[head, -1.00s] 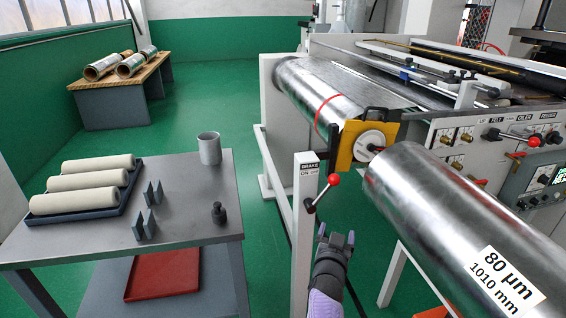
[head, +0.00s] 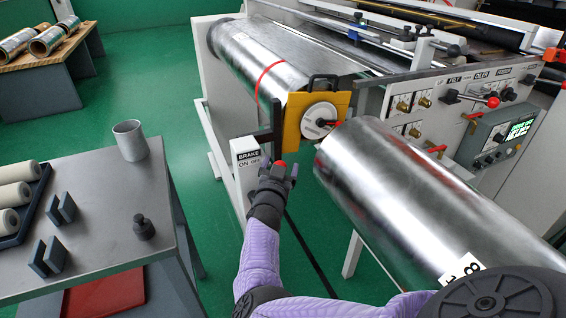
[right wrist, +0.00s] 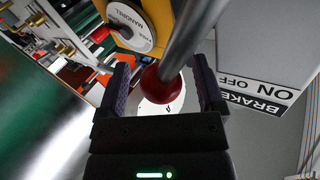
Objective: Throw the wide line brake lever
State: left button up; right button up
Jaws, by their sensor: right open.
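The brake lever has a red ball knob (head: 280,165) and stands beside a white post with a "BRAKE ON OFF" plate (head: 248,158). My right gripper (head: 279,169) is open at the knob, in front of the post. In the right wrist view, the red knob (right wrist: 160,88) lies between the two spread fingers, with a gap on each side. The lever's metal rod (right wrist: 190,42) runs up and to the right from the knob. In the head view the gripper hides most of the rod. My left gripper is not in view.
A yellow bracket (head: 291,122) with a white disc sits just above the knob. A large shiny roll (head: 400,200) lies close to the right of my right gripper. A grey table (head: 110,235) with rollers, a cup (head: 130,140) and small dark parts stands at left.

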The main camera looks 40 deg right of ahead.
jog(key=shift+s+a+r, duration=0.1)
jog(key=shift+a, duration=0.05)
jog(key=shift+c, duration=1.4)
grip_shut()
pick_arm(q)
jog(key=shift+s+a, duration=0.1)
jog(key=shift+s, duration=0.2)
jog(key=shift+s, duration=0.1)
